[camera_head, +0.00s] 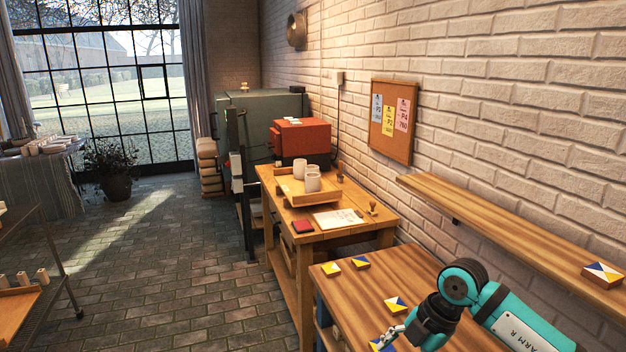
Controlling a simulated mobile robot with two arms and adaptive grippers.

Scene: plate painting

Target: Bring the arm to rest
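My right arm, teal and black with "ARM R" on it, comes in from the lower right over the near wooden table (350,290). Its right gripper (384,341) is low at the table's front left edge, by a blue, yellow and white tile (377,347) cut off by the bottom of the picture. The fingers are small and partly covered by the wrist, so I cannot tell whether they are open or shut. My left gripper is not in view.
More painted tiles lie on the near table: one in the middle (396,303) and two at the back (331,264) (361,263). A wall shelf (500,222) bears a tile box (603,275). A farther table (350,240) holds a tray (290,190) with cups.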

